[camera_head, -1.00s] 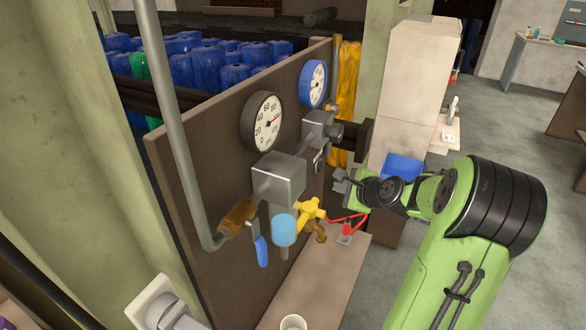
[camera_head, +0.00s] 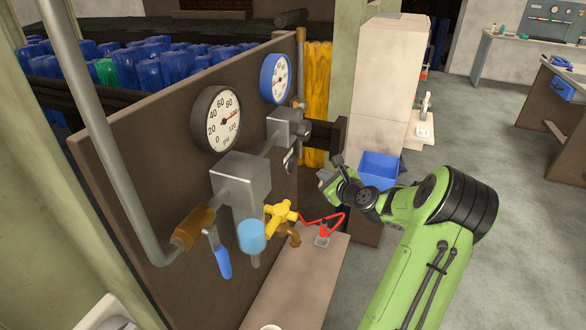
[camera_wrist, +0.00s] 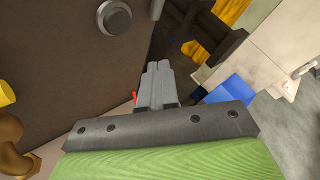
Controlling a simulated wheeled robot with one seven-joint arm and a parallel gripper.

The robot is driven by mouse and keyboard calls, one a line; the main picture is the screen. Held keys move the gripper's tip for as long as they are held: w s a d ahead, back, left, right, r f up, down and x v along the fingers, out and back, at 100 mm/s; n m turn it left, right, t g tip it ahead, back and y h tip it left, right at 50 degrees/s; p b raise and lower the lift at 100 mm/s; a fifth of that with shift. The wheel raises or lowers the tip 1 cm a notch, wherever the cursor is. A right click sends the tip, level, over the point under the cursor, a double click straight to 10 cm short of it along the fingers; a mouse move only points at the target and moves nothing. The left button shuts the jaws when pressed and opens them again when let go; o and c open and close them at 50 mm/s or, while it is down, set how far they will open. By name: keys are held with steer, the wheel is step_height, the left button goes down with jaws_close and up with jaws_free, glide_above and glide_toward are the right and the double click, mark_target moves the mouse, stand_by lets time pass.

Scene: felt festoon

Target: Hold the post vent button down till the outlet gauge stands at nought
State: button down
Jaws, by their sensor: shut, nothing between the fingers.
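A black-rimmed gauge (camera_head: 216,118) and a blue-rimmed gauge (camera_head: 275,77) are mounted on the brown panel. The black one's red needle stands well above nought, near 100. The blue one's scale is too small to read surely, and I cannot tell which is the outlet gauge. A grey regulator block with a round dark end (camera_head: 289,128) sits below the blue gauge. In the wrist view a round grey button-like part (camera_wrist: 114,16) shows at upper left; I cannot tell surely if it is the vent button. My gripper (camera_head: 336,163) is shut and empty, right of the panel, touching nothing visible; its fingers (camera_wrist: 158,68) point away.
Pipework carries a larger grey block (camera_head: 241,180), a blue lever (camera_head: 221,255), a light-blue bowl (camera_head: 251,237) and a yellow valve (camera_head: 281,213). A red-handled item (camera_head: 322,238) lies on the bench (camera_head: 295,280). A blue bin (camera_head: 379,170) stands behind my gripper. Open floor lies right.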

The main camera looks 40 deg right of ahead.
mark_target(291, 167)
steer(key=shift+w+a+p, duration=0.15)
steer(key=shift+w+a, duration=0.25)
steer(key=shift+w, duration=0.45)
steer(key=shift+w+a+p, duration=0.2)
steer(key=shift+w+a, duration=0.25)
steer(key=shift+w, duration=0.35)
steer(key=shift+w+a+p, duration=0.15)
steer(key=shift+w+a, duration=0.25)
steer(key=shift+w, duration=0.45)
steer(key=shift+w+a+p, duration=0.2)
steer(key=shift+w+p, duration=0.15)
steer(key=shift+w+a, duration=0.3)
steer(key=shift+w, duration=0.2)
stand_by(4.7)
